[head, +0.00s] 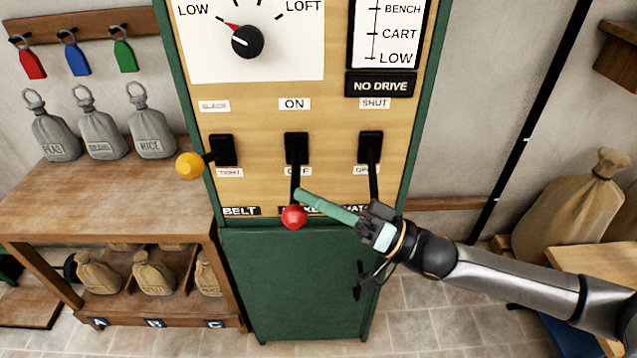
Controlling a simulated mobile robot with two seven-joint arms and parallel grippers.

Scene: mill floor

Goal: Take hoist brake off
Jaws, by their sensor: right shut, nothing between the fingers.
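The middle lever, with a red knob (293,217), sits in a black slot plate (296,148) on the panel. An "ON" label (294,104) is above it and a partly covered "OFF" label (298,171) below. The lever points down, towards "OFF". The plate name under it is mostly hidden by the knob and my gripper. My right gripper (303,196), with green fingers, is shut and empty. Its fingertips are at the lever's shaft just above the red knob; I cannot tell whether they touch. My left gripper is not in view.
A yellow-knobbed lever (190,165) sticks out on the left, over "BELT". A right-hand lever (373,178) points down towards "OPEN", its end hidden behind my gripper. Above are a dial (247,41) and a "NO DRIVE" sign (380,86). A wooden bench (95,200) with sacks stands left.

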